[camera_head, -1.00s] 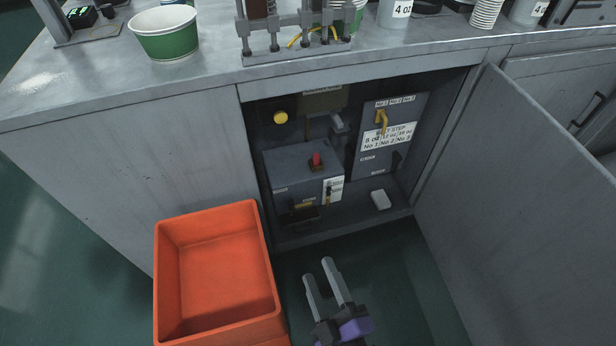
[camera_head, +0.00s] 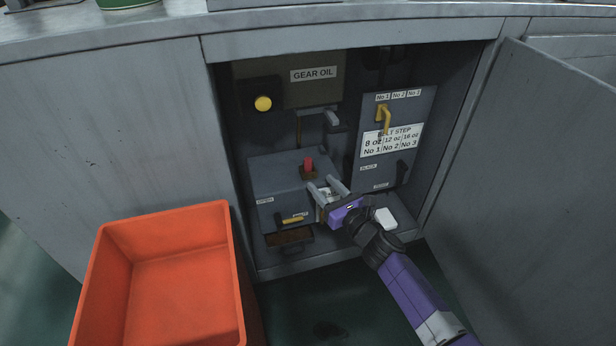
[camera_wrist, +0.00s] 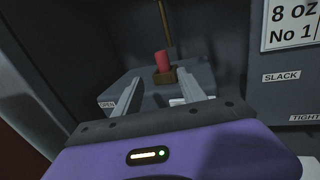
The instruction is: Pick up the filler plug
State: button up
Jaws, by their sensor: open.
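The red plug (camera_head: 308,164), which I take to be the filler plug, stands upright in a brown square seat (camera_head: 308,174) on top of the grey box (camera_head: 275,176) in the cabinet. In the wrist view the red plug (camera_wrist: 163,62) is beyond the fingertips, roughly midway between the two fingers. My gripper (camera_head: 324,186) is open and empty, just in front of and to the right of the plug in the head view. It also shows in the wrist view (camera_wrist: 170,88), with its fingers apart and not touching the plug.
An orange bin (camera_head: 165,270) stands at the left front. The open cabinet door (camera_head: 530,180) bounds the right side. A grey panel with a yellow lever (camera_head: 384,118) is right of the plug. A white block (camera_head: 386,218) lies on the cabinet floor.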

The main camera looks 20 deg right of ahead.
aim_at(310, 167)
jog(key=b+x, duration=0.1)
jog(key=x, duration=0.1)
jog(key=b+x, duration=0.3)
jog(key=x, duration=0.2)
jog(key=shift+w+d+r+b, duration=0.1)
jog(key=shift+d+r+b, duration=0.05)
jog(key=shift+d+b, duration=0.25)
jog(key=shift+w+a+r, duration=0.15)
jog(key=shift+w+r, duration=0.05)
jog(key=shift+w, duration=0.3)
grip_shut()
